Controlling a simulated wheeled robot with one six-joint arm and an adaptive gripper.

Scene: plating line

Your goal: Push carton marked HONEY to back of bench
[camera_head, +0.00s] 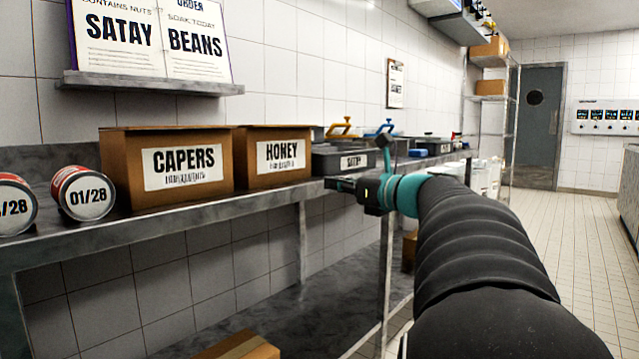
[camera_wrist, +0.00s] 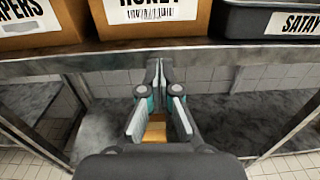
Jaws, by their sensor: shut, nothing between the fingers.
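The carton marked HONEY (camera_head: 276,181) is a brown cardboard box with a white label, standing on the steel bench (camera_head: 222,211) beside the CAPERS carton. In the wrist view the lower part of the HONEY carton (camera_wrist: 150,24) shows straight ahead, set back a little from the bench's front edge (camera_wrist: 215,57). My gripper (camera_wrist: 159,64) is shut and empty. Its fingertips point at the bench edge below the carton and appear apart from the carton. In the head view the fingertips are hard to make out beside my dark wrist.
The CAPERS carton (camera_head: 168,167) stands close on the left, and a dark SATAY tub (camera_head: 343,160) on the right. Two cans (camera_head: 83,193) lie at the left end. A lower shelf (camera_wrist: 235,115) is under the bench. The tiled floor (camera_head: 570,230) at right is clear.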

